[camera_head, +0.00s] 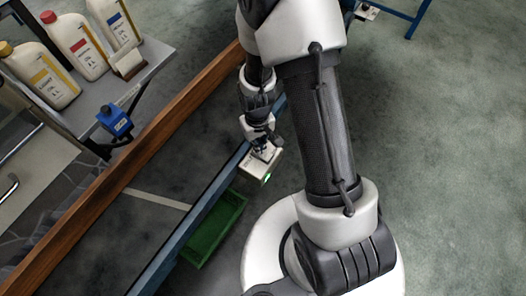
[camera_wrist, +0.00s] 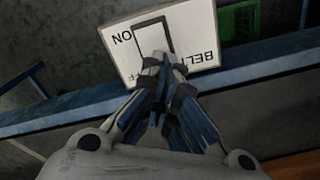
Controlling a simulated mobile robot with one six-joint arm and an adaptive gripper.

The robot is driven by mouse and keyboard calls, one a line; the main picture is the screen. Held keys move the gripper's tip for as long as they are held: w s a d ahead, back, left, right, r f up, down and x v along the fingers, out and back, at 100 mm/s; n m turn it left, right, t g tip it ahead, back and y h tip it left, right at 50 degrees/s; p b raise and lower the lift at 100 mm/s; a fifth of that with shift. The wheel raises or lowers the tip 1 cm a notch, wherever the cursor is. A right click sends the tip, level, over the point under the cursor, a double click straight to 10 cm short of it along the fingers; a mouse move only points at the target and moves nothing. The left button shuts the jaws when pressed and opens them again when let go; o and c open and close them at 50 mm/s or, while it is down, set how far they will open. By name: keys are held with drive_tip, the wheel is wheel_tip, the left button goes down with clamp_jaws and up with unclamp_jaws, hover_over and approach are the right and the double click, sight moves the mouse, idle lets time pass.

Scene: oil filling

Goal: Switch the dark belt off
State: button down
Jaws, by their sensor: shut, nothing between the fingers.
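A pale switch box (camera_head: 262,166) stands beside a long blue rail (camera_head: 197,219) in the head view, with a small green light on its edge. In the wrist view, the box (camera_wrist: 205,20) shows "BELT" and "ON" lettering, other letters partly hidden, and a dark-outlined switch (camera_wrist: 150,36). My gripper (camera_head: 263,147) is shut and empty over the box. In the wrist view, its closed fingertips (camera_wrist: 164,60) overlap the switch's lower edge; I cannot tell whether they touch it. Which long strip is the dark belt is not clear.
A brown beam (camera_head: 120,171) runs parallel to the blue rail, left of it. A green crate (camera_head: 215,229) sits beside the rail. A table (camera_head: 157,52) at upper left holds several bottles, and a blue device (camera_head: 115,119) is at its edge. Floor at right is clear.

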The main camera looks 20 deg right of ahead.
drive_tip(key=shift+f+b, duration=0.5)
drive_tip(key=shift+f, duration=0.2)
drive_tip(key=shift+r, duration=0.1)
drive_tip(key=shift+r+p, duration=2.7)
drive_tip(key=shift+r, duration=0.75)
wheel_tip(320, 180, up, 20)
drive_tip(key=s+t, duration=0.2)
drive_tip(key=s, duration=0.1)
drive_tip(key=s+r+m+t, duration=0.1)
drive_tip(key=s+r+t, duration=0.1)
drive_tip(key=s+r, duration=0.9)
drive_tip(key=shift+s+r+t, duration=0.3)
drive_tip(key=shift+s+r, duration=0.05)
drive_tip(key=shift+s, duration=0.15)
